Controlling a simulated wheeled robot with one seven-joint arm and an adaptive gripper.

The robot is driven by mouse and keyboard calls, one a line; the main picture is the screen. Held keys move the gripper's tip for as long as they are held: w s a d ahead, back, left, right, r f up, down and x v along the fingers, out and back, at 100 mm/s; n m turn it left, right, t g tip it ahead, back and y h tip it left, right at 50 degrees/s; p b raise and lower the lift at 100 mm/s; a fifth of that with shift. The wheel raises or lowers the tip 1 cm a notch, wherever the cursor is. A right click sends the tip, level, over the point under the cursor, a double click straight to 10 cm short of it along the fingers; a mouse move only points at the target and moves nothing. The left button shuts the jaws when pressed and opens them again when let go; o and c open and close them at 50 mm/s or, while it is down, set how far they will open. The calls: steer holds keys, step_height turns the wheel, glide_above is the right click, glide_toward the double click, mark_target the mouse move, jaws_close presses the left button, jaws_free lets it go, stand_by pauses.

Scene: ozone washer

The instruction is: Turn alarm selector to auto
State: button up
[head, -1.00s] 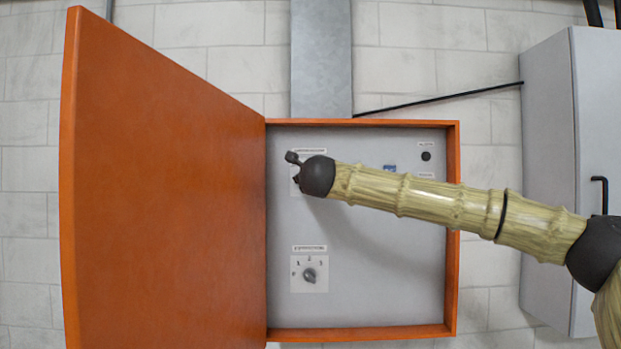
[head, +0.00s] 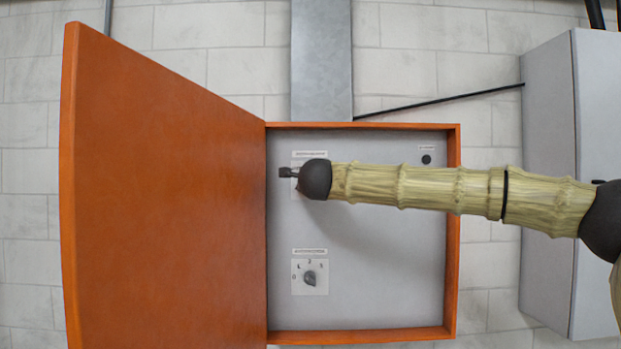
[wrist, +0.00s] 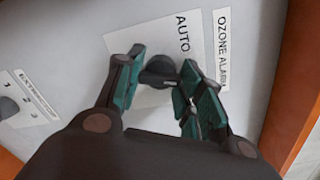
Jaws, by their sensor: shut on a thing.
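The ozone alarm selector is a dark knob (wrist: 158,74) on a white plate (wrist: 150,112) in the wrist view. "AUTO" is printed on the plate beside it, and an "OZONE ALARM" label (wrist: 222,48) is on the panel nearby. My gripper (wrist: 162,60) has its teal-padded fingers on either side of the knob, shut on it. Which way the knob points is hard to tell between the fingers. In the head view my gripper (head: 286,172) is at the upper left of the panel, and my wrist hides the knob.
A second rotary selector (head: 309,278) with numbered positions sits lower on the panel. The orange cabinet door (head: 160,190) stands open on the left. The orange frame (head: 453,240) borders the panel. A grey cabinet (head: 545,120) is at the right.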

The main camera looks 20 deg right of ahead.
steer(key=n+p, duration=0.4)
steer(key=n, duration=0.2)
steer(key=n+h+p, duration=0.1)
steer(key=n+p, duration=0.3)
steer(key=n, duration=0.2)
steer(key=shift+a+r+g, duration=0.1)
steer(key=shift+r+g, duration=0.1)
steer(key=shift+g, duration=0.1)
steer(key=shift+f, duration=0.15)
steer(key=o, duration=0.9)
steer(key=shift+c, duration=0.2)
steer(key=v, duration=1.2)
steer(key=shift+f, duration=0.15)
